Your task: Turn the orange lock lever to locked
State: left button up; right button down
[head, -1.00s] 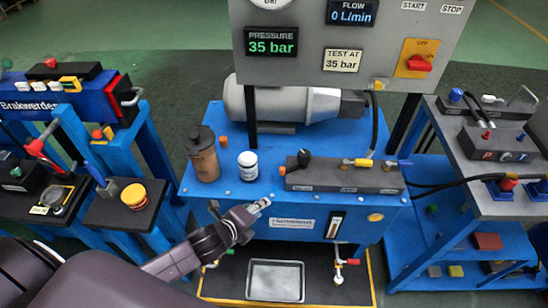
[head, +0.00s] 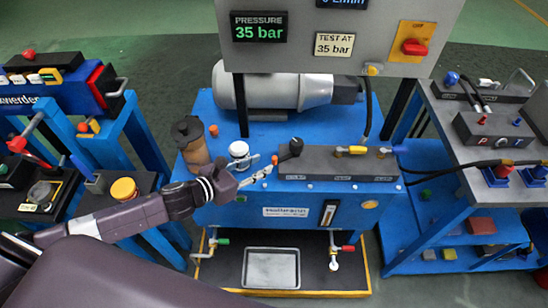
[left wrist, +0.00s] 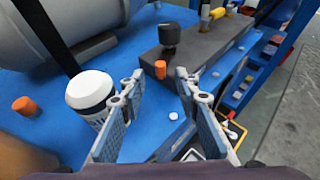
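A small upright orange piece (head: 275,159), which looks like the lock lever, sits at the left end of the dark valve block (head: 340,166) on the blue bench. It also shows in the left wrist view (left wrist: 160,69), just beyond my fingertips. Whether it stands at locked cannot be read. My left gripper (head: 262,171) is open and empty, with its fingers pointing at the orange piece and one to each side of its line. In the left wrist view the gap (left wrist: 160,82) between the fingertips is clear. My right gripper is not in view.
A black-knobbed lever (head: 291,148) stands on the block behind the orange piece. A grey motor (head: 285,88) lies behind. The panel display (head: 259,27) reads 35 bar.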

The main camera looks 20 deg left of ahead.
aim_at(273, 160)
pick_arm(q)
jog(key=x, duration=0.7)
jog(key=shift+w+f, duration=0.1)
jog(key=shift+w, duration=0.05)
jog(key=shift+c, duration=0.5)
